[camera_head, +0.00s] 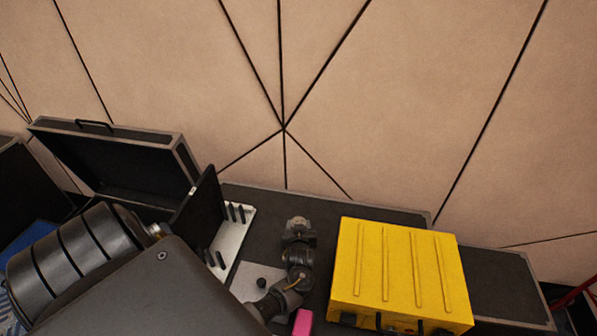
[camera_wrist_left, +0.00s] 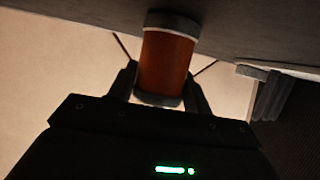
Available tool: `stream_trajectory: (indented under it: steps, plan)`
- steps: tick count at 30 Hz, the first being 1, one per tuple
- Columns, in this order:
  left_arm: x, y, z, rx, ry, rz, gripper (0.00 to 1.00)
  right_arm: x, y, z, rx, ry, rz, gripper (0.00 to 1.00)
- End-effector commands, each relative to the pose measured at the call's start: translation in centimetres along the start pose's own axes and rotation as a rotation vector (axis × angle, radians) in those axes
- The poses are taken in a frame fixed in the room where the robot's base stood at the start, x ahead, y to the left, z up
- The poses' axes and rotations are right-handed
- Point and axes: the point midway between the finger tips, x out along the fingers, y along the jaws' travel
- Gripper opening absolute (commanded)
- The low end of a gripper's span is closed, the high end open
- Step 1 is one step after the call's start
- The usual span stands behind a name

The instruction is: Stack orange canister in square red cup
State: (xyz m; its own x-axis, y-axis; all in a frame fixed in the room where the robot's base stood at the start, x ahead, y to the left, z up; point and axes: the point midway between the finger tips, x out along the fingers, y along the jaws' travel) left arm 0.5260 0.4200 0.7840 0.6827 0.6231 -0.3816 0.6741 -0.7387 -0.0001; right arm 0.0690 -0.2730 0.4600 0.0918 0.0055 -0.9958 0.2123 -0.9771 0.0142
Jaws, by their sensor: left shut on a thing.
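In the left wrist view an orange canister (camera_wrist_left: 166,62) with grey end caps stands out between the two dark fingers of my left gripper (camera_wrist_left: 161,80). The gripper is shut on it. The canister's far cap appears close to a dark surface at the top of the picture; I cannot tell whether they touch. In the head view my left arm comes in from the left, and its big dark links cover the lower left. The fingers and the canister are hidden there. I cannot make out the square red cup in either view. My right gripper is not in view.
In the head view a yellow ribbed case (camera_head: 398,270) stands on a dark surface (camera_head: 510,292) at the right. A jointed grey metal object (camera_head: 299,262) and a pink block (camera_head: 303,322) are left of it. An open black case (camera_head: 125,170) is at the left.

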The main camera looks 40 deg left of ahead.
Motion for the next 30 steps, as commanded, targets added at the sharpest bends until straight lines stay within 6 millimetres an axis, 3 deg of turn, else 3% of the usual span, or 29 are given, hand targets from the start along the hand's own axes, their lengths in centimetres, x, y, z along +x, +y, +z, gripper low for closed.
stream_trajectory:
  steps: [2,3,7,19,30]
  plan:
    - [0.1,0.0,0.4,0.000,0.000,0.000,0.23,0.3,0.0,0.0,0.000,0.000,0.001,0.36]
    - [0.1,0.0,0.3,0.000,0.000,0.000,0.53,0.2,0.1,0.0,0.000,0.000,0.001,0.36]
    - [0.1,0.0,0.2,0.000,-0.001,0.000,0.70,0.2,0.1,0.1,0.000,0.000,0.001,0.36]
    - [-0.5,0.0,0.0,0.000,-0.002,0.001,0.71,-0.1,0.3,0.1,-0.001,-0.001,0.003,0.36]
    - [-7.8,0.1,0.1,-0.002,-0.003,0.001,0.71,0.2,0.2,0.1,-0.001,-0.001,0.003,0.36]
